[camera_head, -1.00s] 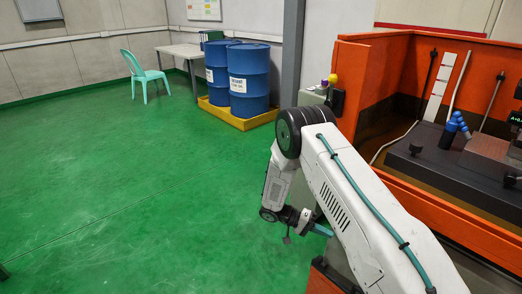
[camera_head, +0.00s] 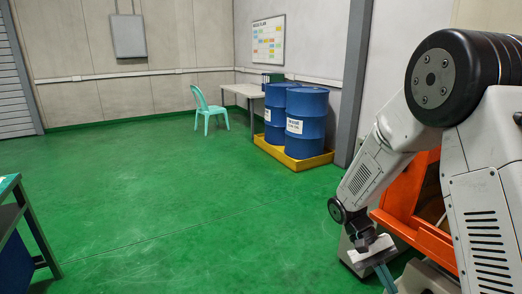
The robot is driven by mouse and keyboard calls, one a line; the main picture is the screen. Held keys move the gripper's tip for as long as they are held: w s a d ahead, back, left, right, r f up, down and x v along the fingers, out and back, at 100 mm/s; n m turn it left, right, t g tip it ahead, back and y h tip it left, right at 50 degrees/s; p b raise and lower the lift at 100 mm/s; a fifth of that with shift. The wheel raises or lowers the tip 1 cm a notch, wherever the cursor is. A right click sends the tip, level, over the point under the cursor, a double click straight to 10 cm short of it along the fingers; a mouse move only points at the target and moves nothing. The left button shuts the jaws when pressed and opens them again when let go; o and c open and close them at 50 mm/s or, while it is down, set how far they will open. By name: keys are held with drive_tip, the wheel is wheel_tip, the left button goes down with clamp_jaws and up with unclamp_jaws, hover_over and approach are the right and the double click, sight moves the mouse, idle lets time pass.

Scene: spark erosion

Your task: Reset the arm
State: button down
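My white and black arm fills the right side of the head view, with its large black joint near the top right. The forearm slopes down to the left, to a small dark wrist joint. My gripper (camera_head: 387,277) hangs at the bottom right, pointing down, and is partly cut by the lower edge. Its fingers look blue-grey and I cannot make out whether they are open or shut. Nothing is clearly seen in it.
Orange machine (camera_head: 420,212) stands close behind my arm at right. Blue drums (camera_head: 307,118) stand on a yellow pallet (camera_head: 300,162). A table (camera_head: 243,90) and a turquoise chair (camera_head: 208,107) are at the back. A workbench (camera_head: 20,215) is at left; green floor (camera_head: 170,200) between is clear.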

drive_tip(key=s+a+r+t+y, duration=0.2)
drive_tip(key=s+r+t, duration=0.2)
drive_tip(key=s+r, duration=0.5)
drive_tip(key=s+a+r+n+t+y, duration=0.1)
drive_tip(key=s+r+t, duration=0.4)
drive_tip(key=s+r, duration=0.5)
wheel_tip(320, 180, up, 3)
drive_tip(key=shift+a+f+n+t+y, duration=0.1)
drive_tip(key=shift+a+n+t+y, duration=0.2)
drive_tip(key=shift+a+y, duration=0.6)
drive_tip(key=shift+d, duration=0.2)
